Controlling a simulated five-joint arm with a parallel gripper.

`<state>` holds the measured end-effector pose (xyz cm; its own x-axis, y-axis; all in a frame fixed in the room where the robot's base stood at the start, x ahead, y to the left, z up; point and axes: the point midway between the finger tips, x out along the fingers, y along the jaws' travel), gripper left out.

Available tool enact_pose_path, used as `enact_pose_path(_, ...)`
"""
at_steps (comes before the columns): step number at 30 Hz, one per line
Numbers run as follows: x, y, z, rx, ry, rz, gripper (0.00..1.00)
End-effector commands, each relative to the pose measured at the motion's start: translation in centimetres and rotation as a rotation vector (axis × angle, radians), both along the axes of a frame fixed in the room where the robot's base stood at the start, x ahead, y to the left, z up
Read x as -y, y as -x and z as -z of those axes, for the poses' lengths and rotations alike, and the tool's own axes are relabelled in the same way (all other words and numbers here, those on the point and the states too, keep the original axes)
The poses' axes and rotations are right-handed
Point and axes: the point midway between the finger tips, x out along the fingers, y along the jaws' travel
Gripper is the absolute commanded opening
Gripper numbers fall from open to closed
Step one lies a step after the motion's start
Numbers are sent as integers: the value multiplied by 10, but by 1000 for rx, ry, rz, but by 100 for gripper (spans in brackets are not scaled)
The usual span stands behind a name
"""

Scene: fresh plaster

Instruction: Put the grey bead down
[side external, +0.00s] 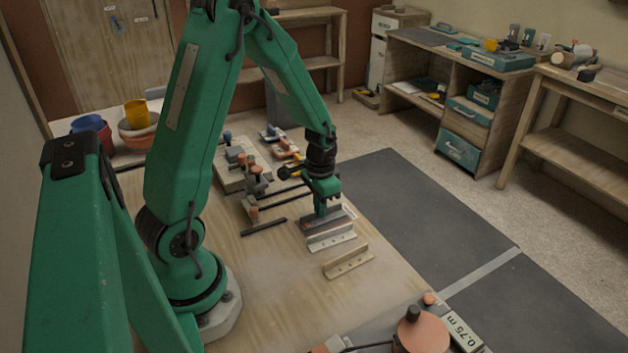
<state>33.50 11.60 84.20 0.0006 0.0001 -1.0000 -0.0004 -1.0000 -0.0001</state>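My gripper (321,207) points down over the right part of the wooden table. Its fingertips meet the top of a dark grey angled strip (342,216), which looks like the grey bead. The fingers cover part of this strip, and I cannot tell whether they are shut on it or whether it rests on what lies below. A pale angled strip (331,241) lies just in front of it. A beige angled strip (348,263) with small holes lies on the table further to the front and right, apart from the gripper.
The wooden table (275,275) is bare left of the strips. Dark rods (264,227) and a board with several small fittings lie behind. Yellow, blue and orange tubs (136,113) stand at the back left.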

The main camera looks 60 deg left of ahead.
Motion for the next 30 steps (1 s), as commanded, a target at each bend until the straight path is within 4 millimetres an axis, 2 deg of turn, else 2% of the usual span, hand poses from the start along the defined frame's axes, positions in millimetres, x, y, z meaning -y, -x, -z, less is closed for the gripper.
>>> enact_pose_path(1, 0, 0, 2, -1, 0, 0, 0)
enact_pose_path(3, 0, 0, 1, -1, 0, 0, 17)
enact_pose_path(5, 0, 0, 1, -1, 0, 0, 25)
enact_pose_path(20, 0, 0, -6, 0, 0, 0, 25)
enact_pose_path(26, 0, -1, -22, 3, -1, 0, 25)
enact_pose_path(30, 0, -1, -40, 4, -1, 0, 25)
